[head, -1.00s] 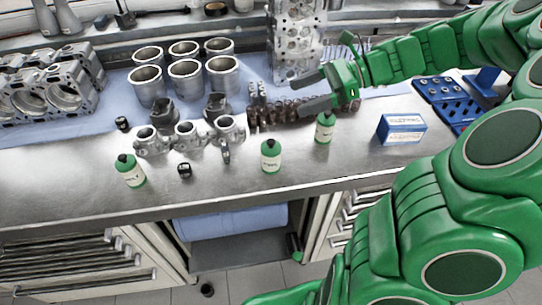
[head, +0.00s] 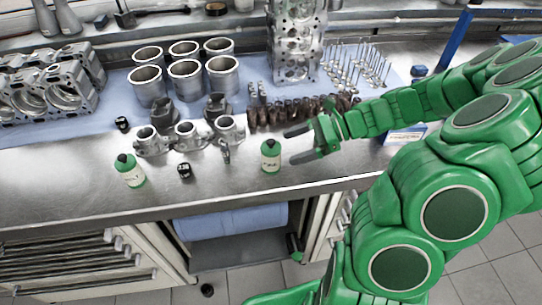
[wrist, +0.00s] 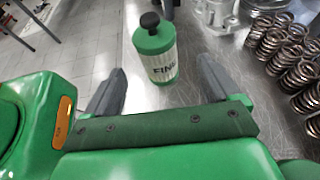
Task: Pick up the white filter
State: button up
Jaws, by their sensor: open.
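I cannot make out a clearly white filter in either view. My gripper (head: 291,145) is open and empty over the front of the steel bench. Its fingers point left at a green bottle with a cream label and a black cap (head: 270,155). In the wrist view this bottle (wrist: 156,52) stands upright, beyond and between the two spread fingertips (wrist: 160,76). I see no contact with it. My arm and gripper hide part of the bench on the right.
Another green bottle (head: 131,170) and a small dark part (head: 184,171) stand to the left. Metal housings (head: 187,134) and coil springs (head: 290,112) lie behind. A blue-and-white box (head: 405,135) is partly hidden by my arm. Bare steel lies along the front edge.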

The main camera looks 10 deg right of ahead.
aim_at(272, 153)
jog(key=shift+r+x, duration=0.15)
jog(key=shift+x, duration=1.6)
jog(key=shift+r+x, duration=0.15)
jog(key=shift+x, duration=1.6)
jog(key=shift+s+a, duration=0.1)
jog(key=shift+s, duration=0.05)
jog(key=c, duration=1.2)
